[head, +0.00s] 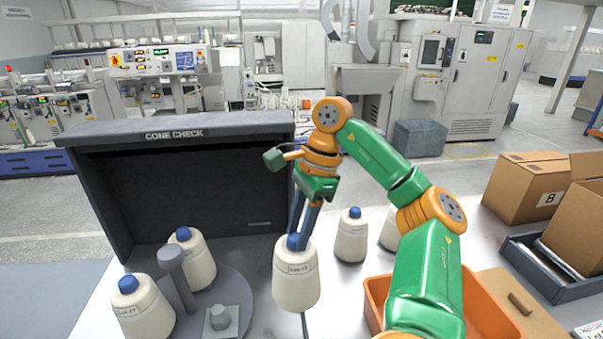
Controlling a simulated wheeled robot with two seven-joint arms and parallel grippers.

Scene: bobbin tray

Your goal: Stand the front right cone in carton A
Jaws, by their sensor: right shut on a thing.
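My right gripper (300,232) is shut on the blue tip of a cream yarn cone (296,280). The cone hangs upright below the fingers, right of the round grey plate; whether its base touches anything is hard to tell. Two more upright cones (352,236) (390,232) stand behind it to the right, the second partly hidden by my right arm. Carton B (527,190) stands at the right. Another brown carton (580,228) is cut by the right edge; no letter A shows on it. My left gripper is out of view.
Two blue-tipped cones (193,260) (143,308) stand at the left by a grey post (176,280). A dark "CONE CHECK" booth (180,190) is behind them. An orange tray (373,298) lies under my right arm. A dark grey tray (560,290) sits at the right.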

